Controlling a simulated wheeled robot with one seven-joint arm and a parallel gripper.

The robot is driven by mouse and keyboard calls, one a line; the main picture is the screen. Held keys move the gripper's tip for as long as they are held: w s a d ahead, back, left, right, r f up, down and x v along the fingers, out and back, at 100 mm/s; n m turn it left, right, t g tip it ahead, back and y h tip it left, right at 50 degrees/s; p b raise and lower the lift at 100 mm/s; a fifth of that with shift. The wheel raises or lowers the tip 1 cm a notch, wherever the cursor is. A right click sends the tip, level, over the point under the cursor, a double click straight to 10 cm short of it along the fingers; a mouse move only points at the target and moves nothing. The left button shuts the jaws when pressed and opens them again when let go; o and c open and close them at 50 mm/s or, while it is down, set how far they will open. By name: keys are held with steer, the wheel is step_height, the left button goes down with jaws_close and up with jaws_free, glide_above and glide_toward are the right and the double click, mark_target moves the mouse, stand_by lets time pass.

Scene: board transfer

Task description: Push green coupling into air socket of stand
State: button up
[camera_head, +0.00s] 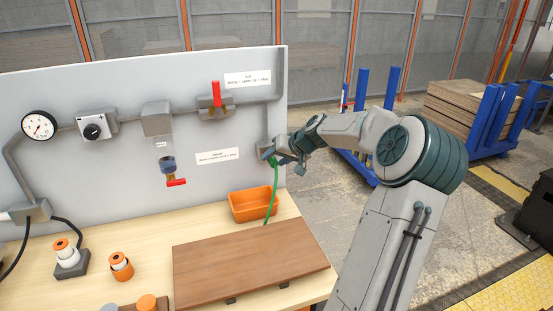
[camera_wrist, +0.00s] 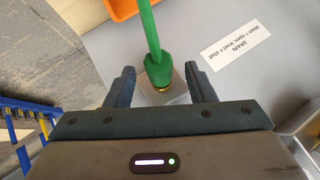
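The green coupling (camera_wrist: 160,70) shows in the wrist view, with a brass ring at its end. That end meets a pale grey block (camera_wrist: 178,92) on the panel, which looks like the air socket. How deep it sits I cannot tell. The green hose (camera_head: 273,192) hangs from it in the head view, down to the orange bin. My gripper (camera_wrist: 160,86) is open, with one finger on each side of the coupling and visible gaps between.
The upright grey panel (camera_head: 110,180) carries a gauge, pipes and red-handled valves. An orange bin (camera_head: 252,205) and a brown board (camera_head: 250,252) lie on the wooden bench below. Orange-and-white parts stand at the bench's left. Blue racks (camera_head: 365,90) stand behind on the right.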

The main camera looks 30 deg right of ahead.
steer(key=shift+s, duration=0.1)
steer(key=b+v, duration=0.2)
steer(key=v, duration=1.1)
steer(key=shift+s+r, duration=0.2)
steer(key=shift+r, duration=0.15)
steer(key=shift+d, duration=0.1)
steer(key=s+a+f+n+g+h, duration=0.1)
steer(key=a+f+g, duration=0.2)
steer(key=a, duration=0.7)
steer(key=s+a+f+n+g, duration=0.15)
steer(key=a+f, duration=0.25)
steer(key=a, duration=0.5)
steer(key=s+a+f+n+h, duration=0.1)
steer(key=s+a+f, duration=0.1)
steer(key=s+a, duration=0.4)
steer(key=s+a+f+n+g, duration=0.1)
steer(key=s+a+f, duration=0.1)
steer(key=s+a, duration=0.5)
steer(key=s, duration=0.5)
steer(key=shift+s+a+h, duration=0.2)
steer(key=shift+s+h, duration=0.2)
steer(key=shift+n+g, duration=0.25)
